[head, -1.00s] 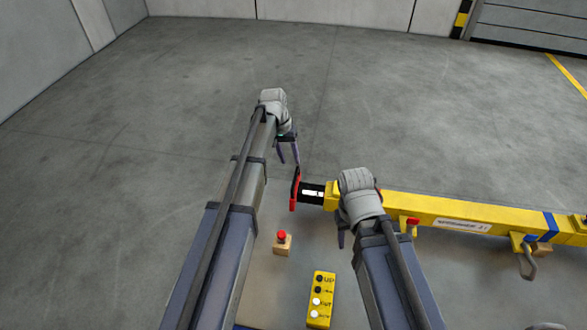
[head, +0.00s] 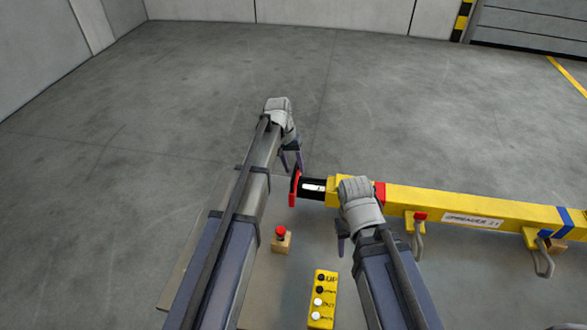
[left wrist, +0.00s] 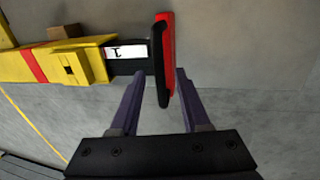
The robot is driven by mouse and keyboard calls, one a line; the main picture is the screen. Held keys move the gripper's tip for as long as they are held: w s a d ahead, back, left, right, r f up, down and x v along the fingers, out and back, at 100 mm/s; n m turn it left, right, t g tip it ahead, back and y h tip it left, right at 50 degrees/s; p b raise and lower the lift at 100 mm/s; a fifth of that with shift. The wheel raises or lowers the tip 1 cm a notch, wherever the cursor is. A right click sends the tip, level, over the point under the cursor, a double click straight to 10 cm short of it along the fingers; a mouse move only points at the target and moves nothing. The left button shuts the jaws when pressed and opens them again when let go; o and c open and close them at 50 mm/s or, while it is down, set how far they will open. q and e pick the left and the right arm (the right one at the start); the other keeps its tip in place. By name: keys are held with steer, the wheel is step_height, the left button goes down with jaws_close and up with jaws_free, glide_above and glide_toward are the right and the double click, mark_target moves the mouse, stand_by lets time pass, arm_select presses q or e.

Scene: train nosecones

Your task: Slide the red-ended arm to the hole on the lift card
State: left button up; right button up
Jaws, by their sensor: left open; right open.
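The yellow beam (head: 430,202) has a black inner arm (head: 304,195) coming out of its left end, tipped with a red end plate (head: 295,189). A white label (head: 314,186) shows on the black arm; it also appears in the left wrist view (left wrist: 126,51). My left gripper (head: 292,160) is open at the plate's far end. In the left wrist view its fingers (left wrist: 158,85) stand on either side of the red and black plate (left wrist: 165,60), with gaps visible. My right gripper (head: 341,236) is open, on the near side of the beam's left end. I cannot make out the hole.
A wooden block with a red button (head: 281,240) and a yellow control box (head: 322,300) with several buttons stand in front of the beam. Hooks (head: 543,262) hang under the beam. The floor beyond the beam is clear.

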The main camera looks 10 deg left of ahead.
arm_select(q)
jaws_close()
stand_by(1.4)
